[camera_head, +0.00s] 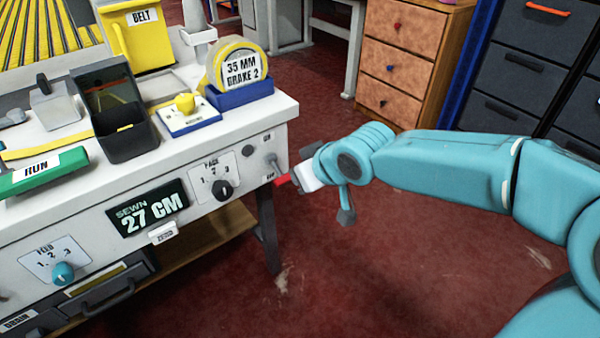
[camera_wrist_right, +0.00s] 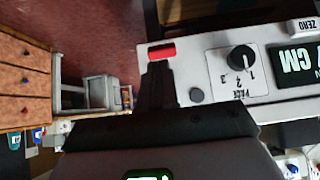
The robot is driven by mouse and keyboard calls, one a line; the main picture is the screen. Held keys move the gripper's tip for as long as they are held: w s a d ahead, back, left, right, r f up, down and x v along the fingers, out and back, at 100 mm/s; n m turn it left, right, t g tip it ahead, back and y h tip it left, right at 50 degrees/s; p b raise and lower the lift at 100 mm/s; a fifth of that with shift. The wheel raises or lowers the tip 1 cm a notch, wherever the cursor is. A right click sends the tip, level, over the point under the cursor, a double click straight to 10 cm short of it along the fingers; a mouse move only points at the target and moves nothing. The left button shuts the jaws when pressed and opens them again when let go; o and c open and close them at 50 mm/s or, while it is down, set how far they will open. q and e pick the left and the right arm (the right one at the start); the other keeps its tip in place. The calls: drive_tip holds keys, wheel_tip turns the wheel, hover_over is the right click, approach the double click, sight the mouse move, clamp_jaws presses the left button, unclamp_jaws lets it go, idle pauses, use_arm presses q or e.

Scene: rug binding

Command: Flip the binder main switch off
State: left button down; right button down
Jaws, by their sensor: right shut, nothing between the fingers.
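The main switch's red handle (camera_head: 283,181) sticks out at the right end of the white machine front, on a grey lever that slopes down from its pivot. It is beside the lower of two small labels, which are too small to read surely. My right gripper (camera_head: 293,178) is at the handle, shut and empty. In the right wrist view the red handle (camera_wrist_right: 161,52) lies just beyond my closed fingertips (camera_wrist_right: 157,66); I cannot tell whether they touch. My left gripper is not in view.
A black pace knob (camera_head: 222,189) and the "27 CM" display (camera_head: 148,209) sit left of the switch. A tape roll (camera_head: 236,65) in a blue holder and a yellow-knobbed box (camera_head: 187,114) stand on the table above. Red floor (camera_head: 370,265) is open to the right.

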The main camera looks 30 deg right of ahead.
drive_tip(key=s+r+p, duration=0.2)
drive_tip(key=s+r, duration=0.2)
drive_tip(key=s, duration=0.4)
drive_tip(key=shift+d, duration=0.4)
drive_tip(key=w+a+f+m+g+y, duration=0.15)
drive_tip(key=a+f, duration=0.35)
drive_tip(key=f, duration=0.6)
drive_tip(key=a+f+n+g+y, duration=0.1)
drive_tip(key=a+f+g, duration=0.25)
drive_tip(key=f, duration=0.75)
drive_tip(key=s+a+f+m+g, duration=0.1)
drive_tip(key=s+a+f+g, duration=0.1)
drive_tip(key=s+a+f, duration=0.5)
drive_tip(key=s+f+m+g, duration=0.1)
drive_tip(key=s+f+m, duration=0.1)
drive_tip(key=s+f, duration=0.65)
drive_tip(key=w+r+p, duration=0.3)
drive_tip(key=r+p, duration=2.3)
drive_tip(key=p, duration=0.2)
drive_tip(key=shift+a+r+y+p, duration=0.2)
drive_tip(key=shift+r+y+p, duration=0.15)
drive_tip(key=shift+r+p, duration=0.05)
